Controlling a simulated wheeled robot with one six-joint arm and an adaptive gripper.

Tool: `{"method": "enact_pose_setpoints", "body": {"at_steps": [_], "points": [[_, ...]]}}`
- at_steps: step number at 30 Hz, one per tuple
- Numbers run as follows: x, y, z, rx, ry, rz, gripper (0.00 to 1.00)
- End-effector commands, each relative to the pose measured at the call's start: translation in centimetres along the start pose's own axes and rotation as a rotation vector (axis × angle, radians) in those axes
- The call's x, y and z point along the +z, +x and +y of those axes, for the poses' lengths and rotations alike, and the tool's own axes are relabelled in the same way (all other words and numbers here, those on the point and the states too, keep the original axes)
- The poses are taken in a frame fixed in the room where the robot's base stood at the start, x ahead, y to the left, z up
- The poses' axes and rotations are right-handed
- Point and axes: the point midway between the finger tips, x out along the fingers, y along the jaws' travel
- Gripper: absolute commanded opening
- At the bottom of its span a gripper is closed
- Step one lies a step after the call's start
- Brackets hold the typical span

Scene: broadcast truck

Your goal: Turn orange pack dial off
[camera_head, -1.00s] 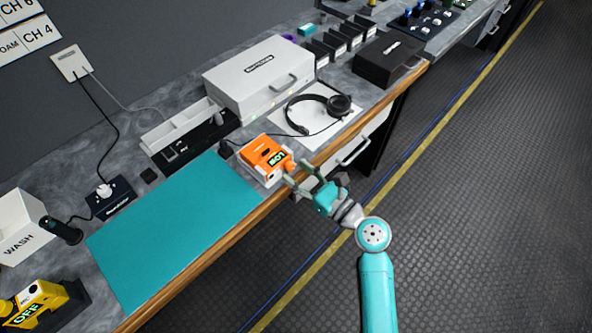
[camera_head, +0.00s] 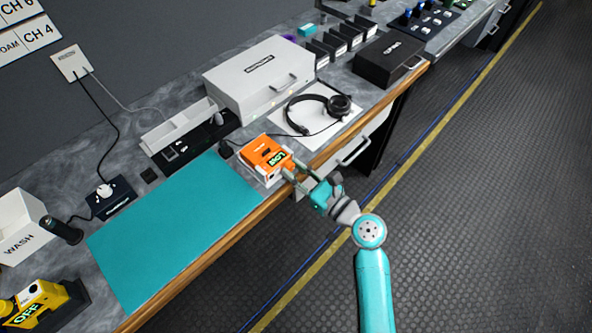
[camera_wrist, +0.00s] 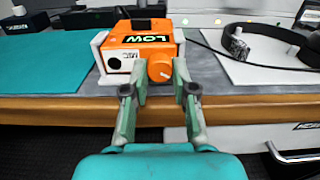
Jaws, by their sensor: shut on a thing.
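The orange pack (camera_head: 262,152) sits in a white cradle at the bench's front edge, its display lit with green letters that read LOW in the wrist view (camera_wrist: 122,55). Its round orange dial (camera_wrist: 160,68) is on the front face, right of the white label. My gripper (camera_wrist: 160,75) has one finger on each side of the dial and is shut on it. In the head view my gripper (camera_head: 288,176) reaches in from the right, and its fingers partly hide the dial.
A teal mat (camera_head: 175,230) lies left of the pack. A yellow pack (camera_head: 38,300) reading OFF stands at lower left. A drawer handle (camera_wrist: 290,153) is below the bench edge.

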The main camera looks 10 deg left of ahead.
Motion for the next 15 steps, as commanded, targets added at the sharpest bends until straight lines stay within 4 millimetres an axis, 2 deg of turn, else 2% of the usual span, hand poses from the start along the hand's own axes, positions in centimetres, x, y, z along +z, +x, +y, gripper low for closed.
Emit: {"method": "enact_pose_setpoints", "body": {"at_steps": [11,12,15], "points": [[0.00,-0.01,-0.01,0.000,-0.045,0.000,0.00],[0.00,-0.01,-0.01,0.000,-0.045,0.000,0.32],[0.00,0.00,-0.01,0.000,-0.045,0.000,0.53]]}}
